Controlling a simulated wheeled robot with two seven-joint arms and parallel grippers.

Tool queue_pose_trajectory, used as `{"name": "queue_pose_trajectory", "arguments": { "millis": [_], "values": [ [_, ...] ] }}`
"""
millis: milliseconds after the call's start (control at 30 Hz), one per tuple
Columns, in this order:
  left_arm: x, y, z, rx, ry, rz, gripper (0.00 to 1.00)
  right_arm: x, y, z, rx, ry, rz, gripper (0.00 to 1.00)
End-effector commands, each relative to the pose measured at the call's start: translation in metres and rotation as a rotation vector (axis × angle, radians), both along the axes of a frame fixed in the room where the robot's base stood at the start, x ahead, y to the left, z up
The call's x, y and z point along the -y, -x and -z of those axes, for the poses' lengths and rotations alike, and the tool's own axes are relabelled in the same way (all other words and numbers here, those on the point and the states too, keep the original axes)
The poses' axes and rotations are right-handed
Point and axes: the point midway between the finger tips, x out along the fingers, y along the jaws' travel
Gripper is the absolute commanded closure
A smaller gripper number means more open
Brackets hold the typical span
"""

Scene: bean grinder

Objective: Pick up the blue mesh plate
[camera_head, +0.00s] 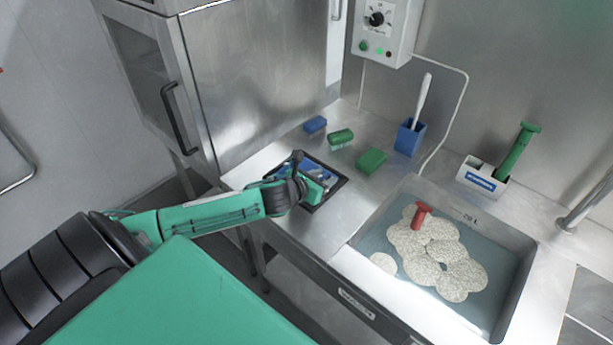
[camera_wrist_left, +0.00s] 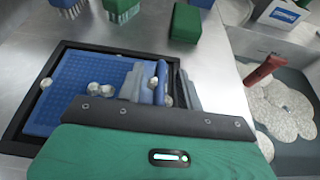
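The blue mesh plate (camera_head: 290,166) lies in a black-framed recess in the steel counter. In the left wrist view the plate (camera_wrist_left: 88,72) fills much of the frame, with several small pale lumps on it. My left gripper (camera_head: 322,180) is over the plate's right part in the head view. In the left wrist view its grey fingers (camera_wrist_left: 158,88) point down on either side of a narrow upright blue piece. I cannot tell whether they grip it. My gripper body hides the plate's near right part. My right gripper is not in view.
Blue (camera_head: 315,125) and green (camera_head: 340,138) brushes and a green block (camera_head: 371,161) lie behind the recess. A blue holder (camera_head: 409,137) stands farther right. A sink (camera_head: 510,262) with pale round pieces and a red-handled tool (camera_head: 421,214) is at right. A steel cabinet (camera_head: 255,80) stands behind.

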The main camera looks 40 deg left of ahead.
Motion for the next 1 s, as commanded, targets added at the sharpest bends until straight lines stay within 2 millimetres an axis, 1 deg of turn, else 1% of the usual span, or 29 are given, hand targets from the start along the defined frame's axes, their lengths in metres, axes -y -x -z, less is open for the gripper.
{"name": "queue_pose_trajectory", "arguments": {
  "millis": [167, 267, 300, 367, 767, 867, 967, 1000],
  "values": [
    [0.000, 0.000, 0.000, 0.000, 0.000, 0.000, 0.64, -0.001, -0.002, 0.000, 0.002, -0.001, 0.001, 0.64],
    [0.000, 0.000, 0.000, 0.000, 0.000, 0.000, 0.81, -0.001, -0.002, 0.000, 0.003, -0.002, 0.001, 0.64],
    [0.000, 0.000, 0.000, 0.000, 0.000, 0.000, 0.89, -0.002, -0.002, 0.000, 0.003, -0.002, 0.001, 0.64],
    [0.000, 0.000, 0.000, 0.000, 0.000, 0.000, 1.00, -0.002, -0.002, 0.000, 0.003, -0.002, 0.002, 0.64],
    [0.000, 0.000, -0.003, 0.001, -0.002, 0.001, 1.00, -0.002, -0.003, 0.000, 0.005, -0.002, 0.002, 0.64],
    [0.000, 0.000, -0.009, 0.003, -0.003, 0.002, 1.00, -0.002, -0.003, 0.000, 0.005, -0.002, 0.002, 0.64],
    [0.000, 0.000, -0.020, 0.003, -0.003, 0.002, 1.00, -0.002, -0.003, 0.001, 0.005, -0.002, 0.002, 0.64],
    [-0.001, -0.001, -0.027, 0.004, -0.004, 0.003, 1.00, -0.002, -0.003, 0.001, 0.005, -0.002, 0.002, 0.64]
  ]
}}
